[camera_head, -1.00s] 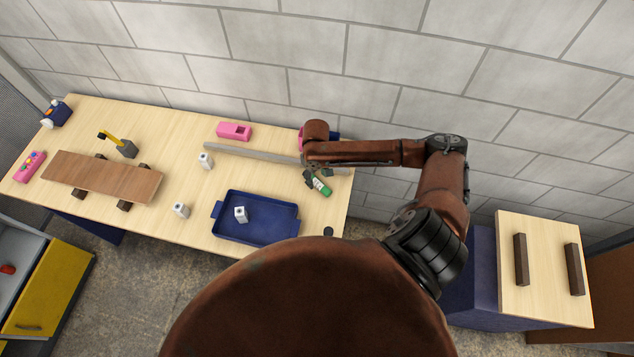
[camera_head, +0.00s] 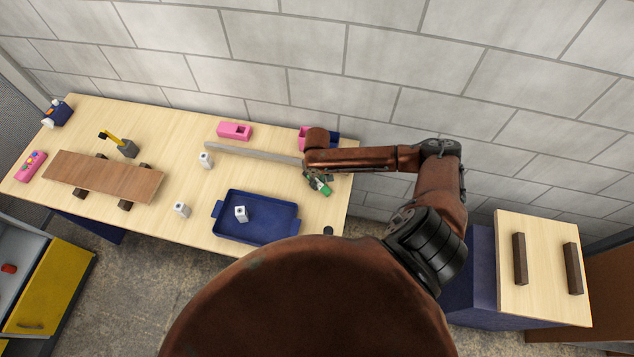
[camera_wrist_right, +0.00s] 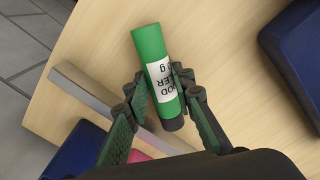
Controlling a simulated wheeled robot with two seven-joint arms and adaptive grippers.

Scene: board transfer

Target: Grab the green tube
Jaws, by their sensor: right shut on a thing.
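The green tube (camera_head: 323,188) is at the right end of the long table. It has a white label and a dark cap. In the right wrist view the tube (camera_wrist_right: 149,45) lies between the two fingers of my right gripper (camera_wrist_right: 158,88), which touch it from both sides. My right gripper (camera_head: 312,180) is shut on the tube; whether the tube is still resting on the table is hard to tell. My left gripper is not in view.
A grey bar (camera_head: 255,153) lies close behind the gripper. A blue tray (camera_head: 259,236) with a white block (camera_head: 241,213) is in front to the left. A pink box (camera_head: 234,131) stands at the back. A brown board (camera_head: 103,178) rests on dark supports at left.

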